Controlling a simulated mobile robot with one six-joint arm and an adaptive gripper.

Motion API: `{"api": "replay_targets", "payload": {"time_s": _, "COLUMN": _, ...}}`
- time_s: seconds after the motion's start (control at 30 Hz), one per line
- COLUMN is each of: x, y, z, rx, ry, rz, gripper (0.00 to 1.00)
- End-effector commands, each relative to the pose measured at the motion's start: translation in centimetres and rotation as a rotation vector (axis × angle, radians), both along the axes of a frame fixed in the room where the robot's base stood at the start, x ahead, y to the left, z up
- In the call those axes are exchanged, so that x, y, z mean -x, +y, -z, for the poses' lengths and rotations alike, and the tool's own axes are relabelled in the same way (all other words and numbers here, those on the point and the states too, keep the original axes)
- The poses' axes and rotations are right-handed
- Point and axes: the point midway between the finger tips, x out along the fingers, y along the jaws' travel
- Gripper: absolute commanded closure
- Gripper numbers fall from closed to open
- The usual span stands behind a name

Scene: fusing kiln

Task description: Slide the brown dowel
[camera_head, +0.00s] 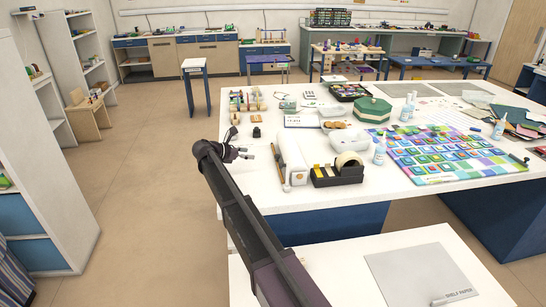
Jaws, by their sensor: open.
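A thin brown stick, which looks like the brown dowel (281,168), lies on the white table (340,196) near its left front part. It runs along the left side of a white roll-like object (293,160), very close to it; I cannot tell whether they touch. My gripper (252,153) is open and empty, left of the dowel and apart from it. Its fingers point right, toward the dowel's far end. My dark arm reaches up from the bottom of the picture and hides part of the table's left edge.
Right of the white roll are a black tape dispenser (337,175), a glue bottle (380,153) and a colourful tile mat (445,155). Behind my gripper is a small black object (256,132). A lower white surface with a grey sheet (420,272) is in front. Floor is clear at left.

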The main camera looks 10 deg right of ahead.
Motion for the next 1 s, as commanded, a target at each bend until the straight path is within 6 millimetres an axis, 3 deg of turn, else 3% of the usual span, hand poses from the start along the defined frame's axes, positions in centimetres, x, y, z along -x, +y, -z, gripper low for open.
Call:
{"api": "replay_targets", "payload": {"time_s": 0.37, "x": -0.6, "y": -1.1, "z": 0.8, "rx": -0.001, "ry": -0.001, "rz": -0.003, "gripper": 0.3}}
{"api": "replay_targets", "payload": {"time_s": 1.0, "x": -3.8, "y": -8.8, "z": 4.4, "rx": -0.001, "ry": -0.001, "rz": -0.003, "gripper": 0.3}}
